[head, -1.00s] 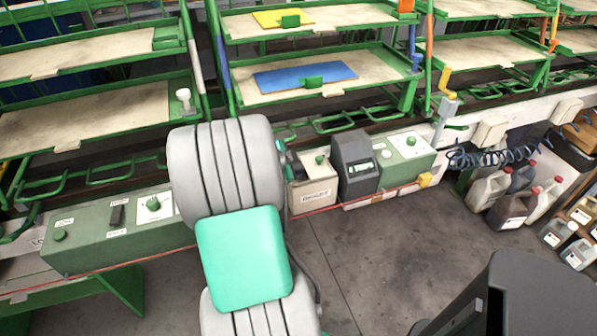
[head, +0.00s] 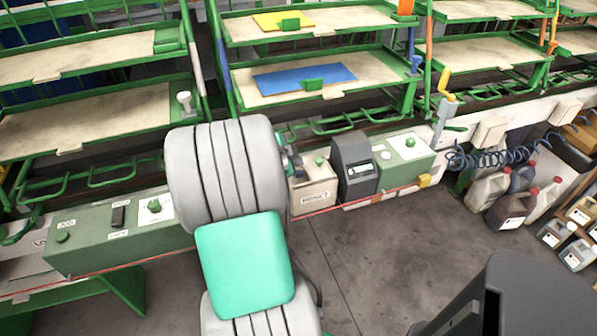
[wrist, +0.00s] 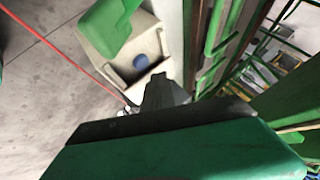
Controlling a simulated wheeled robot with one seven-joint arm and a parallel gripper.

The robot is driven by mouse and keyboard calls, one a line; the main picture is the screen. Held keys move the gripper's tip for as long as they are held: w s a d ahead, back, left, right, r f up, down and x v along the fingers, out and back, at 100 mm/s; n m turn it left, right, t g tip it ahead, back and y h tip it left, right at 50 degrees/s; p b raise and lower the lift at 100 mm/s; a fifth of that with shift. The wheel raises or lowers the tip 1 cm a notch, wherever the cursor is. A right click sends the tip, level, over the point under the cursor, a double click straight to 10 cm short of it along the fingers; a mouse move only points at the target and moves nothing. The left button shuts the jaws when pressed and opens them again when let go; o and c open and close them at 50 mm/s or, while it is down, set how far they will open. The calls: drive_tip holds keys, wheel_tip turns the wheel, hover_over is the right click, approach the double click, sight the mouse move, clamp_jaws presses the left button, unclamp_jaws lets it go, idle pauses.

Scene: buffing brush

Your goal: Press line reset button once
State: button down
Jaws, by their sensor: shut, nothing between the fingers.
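A cream box (head: 313,188) with a green button (head: 320,161) on top and a small label, too blurred to read surely, stands on the line just right of my gripper (head: 292,158). In the wrist view, a cream box (wrist: 112,68) shows a round blue-grey button (wrist: 142,62) in a recess, and a green part (wrist: 107,25) lies beside it. My gripper (wrist: 158,85) is shut and empty, with its tips just below that button in the picture. I cannot tell whether they touch the box. My arm hides part of the line in the head view.
A green control box (head: 120,238) with several controls is at left. A dark grey unit (head: 354,165) and a green box (head: 404,158) are right of the cream box. A red cord (head: 345,203) runs along the front. Racks stand behind; jugs (head: 510,208) stand at right.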

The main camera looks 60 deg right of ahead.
drive_tip(key=shift+r+p, duration=0.65)
drive_tip(key=shift+r, duration=1.3)
